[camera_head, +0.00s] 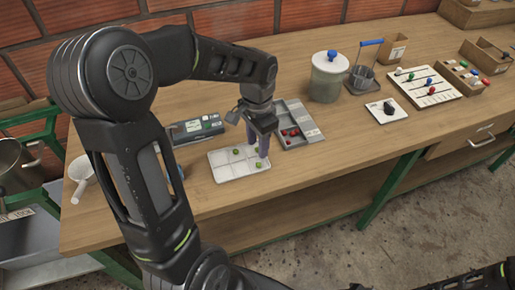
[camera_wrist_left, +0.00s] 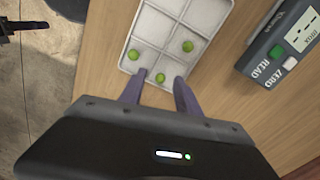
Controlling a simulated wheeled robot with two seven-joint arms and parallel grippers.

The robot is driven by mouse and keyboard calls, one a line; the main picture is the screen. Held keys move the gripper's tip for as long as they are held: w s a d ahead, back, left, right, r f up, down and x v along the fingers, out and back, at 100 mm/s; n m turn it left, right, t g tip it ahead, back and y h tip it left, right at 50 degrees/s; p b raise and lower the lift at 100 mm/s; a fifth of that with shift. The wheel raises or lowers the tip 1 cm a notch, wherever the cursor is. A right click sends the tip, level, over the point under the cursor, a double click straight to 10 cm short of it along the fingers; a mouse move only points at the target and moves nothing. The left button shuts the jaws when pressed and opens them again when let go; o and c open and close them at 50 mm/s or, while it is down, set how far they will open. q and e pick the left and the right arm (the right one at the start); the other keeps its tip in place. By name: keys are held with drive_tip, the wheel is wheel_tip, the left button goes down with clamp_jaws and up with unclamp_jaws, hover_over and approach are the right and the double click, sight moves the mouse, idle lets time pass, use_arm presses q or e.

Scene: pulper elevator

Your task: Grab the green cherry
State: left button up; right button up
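A white compartment tray (camera_head: 222,175) lies on the bench and holds green cherries. In the left wrist view, three show: one (camera_wrist_left: 160,77) close to the space between my fingertips, one (camera_wrist_left: 133,54) at the left, and one (camera_wrist_left: 187,46) at the right. In the head view, one green cherry (camera_head: 235,151) is at the tray's back and another (camera_head: 258,165) is near my fingers. My left gripper (camera_head: 258,147) points down over the tray's right side. Its fingers (camera_wrist_left: 158,92) are apart with nothing held. A dark part, probably my right gripper (camera_wrist_left: 12,26), shows at the wrist view's edge; its fingers are unclear.
A grey tray with red cherries (camera_head: 290,132) stands right of the white tray. A meter (camera_head: 197,128) with a display stands behind it on the left. A lidded jar (camera_head: 327,78) and several sorting boards are farther right. Bare bench lies in front.

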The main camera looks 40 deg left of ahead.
use_arm(q)
drive_tip(key=shift+s+f, duration=0.15)
drive_tip(key=shift+f, duration=0.15)
drive_tip(key=shift+c, duration=0.4)
drive_tip(key=c, duration=0.8)
